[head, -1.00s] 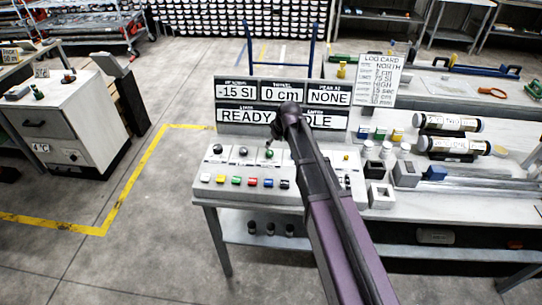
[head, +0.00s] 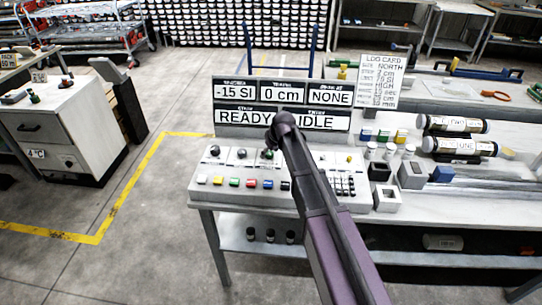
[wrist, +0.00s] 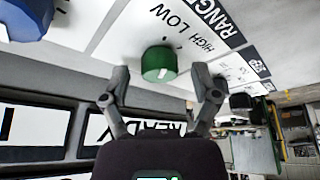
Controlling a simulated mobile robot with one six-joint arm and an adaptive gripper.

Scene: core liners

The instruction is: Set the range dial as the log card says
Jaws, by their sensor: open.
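The green range dial (wrist: 158,64) is on the white panel beside the printed words HIGH LOW and RANGE. It has a white mark, but I cannot tell which setting it points to. In the head view the dial (head: 267,153) shows just left of my arm. My gripper (wrist: 161,73) is open, its fingers at either side of the dial in the wrist view; I see no contact. The head view mostly hides the gripper behind my arm. The log card (head: 378,82) stands behind the console at right; NORTH and HIGH are readable.
The console (head: 205,192) has other knobs and a row of coloured buttons (head: 235,182) near the dial. Its display board (head: 235,132) stands behind, reading -15 SI, 0 cm, NONE, READY and IDLE. Small boxes and labelled cylinders (head: 458,146) lie to the right.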

